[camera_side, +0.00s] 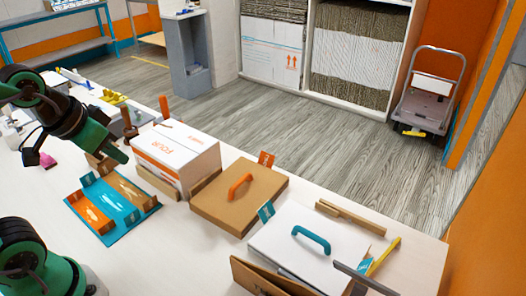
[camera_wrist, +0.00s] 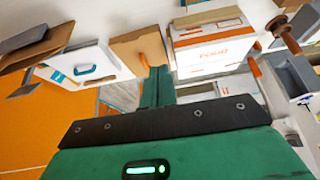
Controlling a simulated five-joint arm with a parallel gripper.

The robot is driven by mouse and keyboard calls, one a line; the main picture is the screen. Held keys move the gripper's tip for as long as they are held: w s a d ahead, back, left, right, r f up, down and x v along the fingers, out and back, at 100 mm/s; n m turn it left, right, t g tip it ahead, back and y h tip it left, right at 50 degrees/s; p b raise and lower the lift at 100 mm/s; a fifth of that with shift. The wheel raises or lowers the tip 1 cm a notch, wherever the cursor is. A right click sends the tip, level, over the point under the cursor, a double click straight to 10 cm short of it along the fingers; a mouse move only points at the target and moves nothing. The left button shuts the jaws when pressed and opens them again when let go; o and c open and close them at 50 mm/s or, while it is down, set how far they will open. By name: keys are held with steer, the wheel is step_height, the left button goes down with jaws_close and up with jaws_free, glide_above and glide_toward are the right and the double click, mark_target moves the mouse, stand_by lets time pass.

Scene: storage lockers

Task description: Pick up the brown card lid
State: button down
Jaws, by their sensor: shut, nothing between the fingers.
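The brown card lid (camera_side: 220,208) lies flat on a box on the white table in the side view. It has an orange arched handle (camera_side: 238,184) on top. In the wrist view the lid (camera_wrist: 126,49) is at the upper middle, partly hidden by my gripper. In the wrist view my green gripper (camera_wrist: 158,72) overlaps the lid's handle only in the picture.
A white box with orange print (camera_side: 190,150) stands between my gripper and the lid. A white lid with a blue handle (camera_side: 295,250) is to the right. The blue and orange tray (camera_side: 130,220) lies at the left. Brown card strips (camera_side: 352,217) lie near the table's right edge.

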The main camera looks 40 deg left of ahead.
steer(key=c, duration=1.3)
jaws_free()
steer(key=g, duration=0.5)
glide_above(240, 179)
steer(key=f, duration=1.2)
steer(key=shift+s+a+f, duration=0.1)
steer(key=shift+s+a, duration=0.1)
steer(key=shift+s, duration=0.05)
steer(key=shift+w+d+f+g, duration=0.2)
steer(key=shift+w+f+g, duration=0.15)
steer(key=shift+f, duration=0.2)
steer(key=shift+f, duration=0.15)
